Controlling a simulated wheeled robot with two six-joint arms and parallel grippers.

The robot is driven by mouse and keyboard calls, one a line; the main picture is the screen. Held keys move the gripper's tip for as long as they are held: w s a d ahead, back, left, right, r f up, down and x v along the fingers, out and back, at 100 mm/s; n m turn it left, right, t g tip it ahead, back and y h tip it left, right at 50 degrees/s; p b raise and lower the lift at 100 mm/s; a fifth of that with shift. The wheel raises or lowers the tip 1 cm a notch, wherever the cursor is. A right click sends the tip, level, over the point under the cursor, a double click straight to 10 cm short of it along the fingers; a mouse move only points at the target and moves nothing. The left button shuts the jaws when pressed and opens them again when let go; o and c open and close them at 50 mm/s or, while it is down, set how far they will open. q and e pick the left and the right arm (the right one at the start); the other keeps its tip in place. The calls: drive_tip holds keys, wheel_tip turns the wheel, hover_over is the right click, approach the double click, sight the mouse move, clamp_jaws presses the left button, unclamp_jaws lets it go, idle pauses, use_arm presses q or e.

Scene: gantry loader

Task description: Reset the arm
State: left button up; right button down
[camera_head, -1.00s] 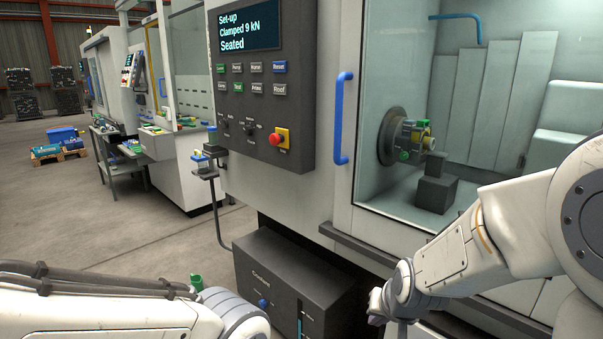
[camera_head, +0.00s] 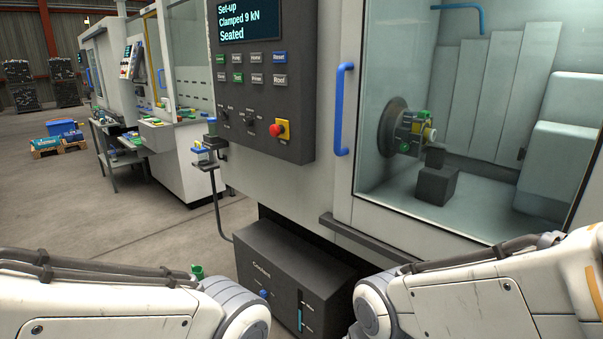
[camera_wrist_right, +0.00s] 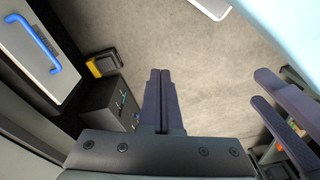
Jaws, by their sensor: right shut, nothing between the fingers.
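My right arm (camera_head: 450,290) lies low at the right of the head view, with its gripper out of that frame. In the right wrist view my right gripper (camera_wrist_right: 161,75) has its two dark fingers together with nothing between them, above the grey floor. My left arm (camera_head: 110,295) lies low at the left of the head view; its gripper is below the frame. At the right edge of the wrist view two dark finger-like parts (camera_wrist_right: 275,105) show; I cannot tell whether they are my left gripper.
The machine stands ahead with its control panel (camera_head: 262,80), blue door handle (camera_head: 342,108) and glazed chamber holding a chuck (camera_head: 400,125). A dark coolant box (camera_head: 295,270) sits low between my arms. A small bracket shelf (camera_head: 206,165) juts out at its left. Open floor (camera_head: 120,215) lies left.

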drive_tip(key=s+a+r+n+g, duration=0.1)
drive_tip(key=s+a+r+n, duration=0.15)
drive_tip(key=s, duration=0.35)
wheel_tip(320, 180, up, 12)
drive_tip(key=p, duration=1.2)
drive_tip(key=shift+w+p, duration=0.35)
drive_tip(key=shift+p, duration=0.05)
